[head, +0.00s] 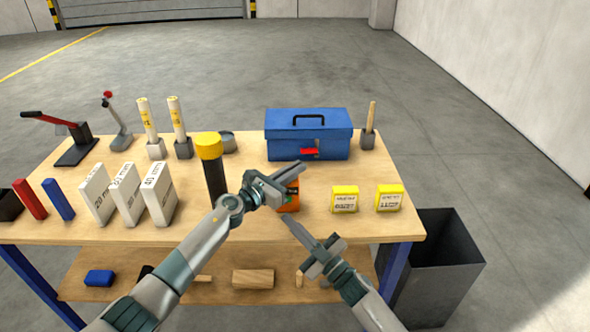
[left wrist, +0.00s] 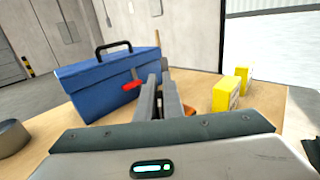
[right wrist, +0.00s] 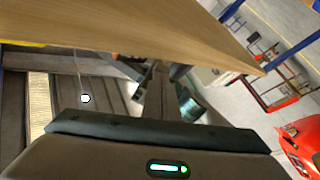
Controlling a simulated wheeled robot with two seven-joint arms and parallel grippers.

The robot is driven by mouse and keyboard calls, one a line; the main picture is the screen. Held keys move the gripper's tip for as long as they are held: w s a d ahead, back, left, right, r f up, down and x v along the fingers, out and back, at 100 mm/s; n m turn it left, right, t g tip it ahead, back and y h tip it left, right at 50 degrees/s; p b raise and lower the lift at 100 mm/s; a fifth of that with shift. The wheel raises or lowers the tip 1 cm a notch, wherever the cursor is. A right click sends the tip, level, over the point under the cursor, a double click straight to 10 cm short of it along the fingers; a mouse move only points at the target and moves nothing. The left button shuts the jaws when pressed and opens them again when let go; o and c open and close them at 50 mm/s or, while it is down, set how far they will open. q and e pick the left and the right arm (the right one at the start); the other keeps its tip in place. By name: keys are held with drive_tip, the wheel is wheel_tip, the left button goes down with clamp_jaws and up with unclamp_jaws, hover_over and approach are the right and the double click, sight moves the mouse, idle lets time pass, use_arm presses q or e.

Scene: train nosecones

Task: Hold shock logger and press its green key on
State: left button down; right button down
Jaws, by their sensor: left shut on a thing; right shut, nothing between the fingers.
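The orange shock logger (head: 292,200) is at the front middle of the table, partly covered by my left gripper. A dark patch and a small green spot show on its face. My left gripper (head: 290,176) is shut on it; in the left wrist view the fingers (left wrist: 164,88) hide most of it, with a bit of orange beside them. My right gripper (head: 289,221) is shut and empty, its tip just below and in front of the logger, apparently apart from it. In the right wrist view its fingers (right wrist: 160,75) are near the table's edge.
A blue toolbox (head: 308,146) with a red latch stands behind the logger. Two yellow boxes (head: 344,199) (head: 389,197) stand to its right. A yellow-capped black cylinder (head: 212,172) and white boxes (head: 159,194) are to the left. A dark bin (head: 440,262) stands right of the table (head: 300,233).

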drive_tip(key=shift+s, duration=0.85)
use_arm(q)
drive_tip(key=c, duration=1.8)
unclamp_jaws()
drive_tip(key=shift+v, duration=0.85)
drive_tip(key=v, duration=1)
drive_tip(key=shift+s+a, duration=0.1)
use_arm(e)
drive_tip(key=shift+d, duration=0.1)
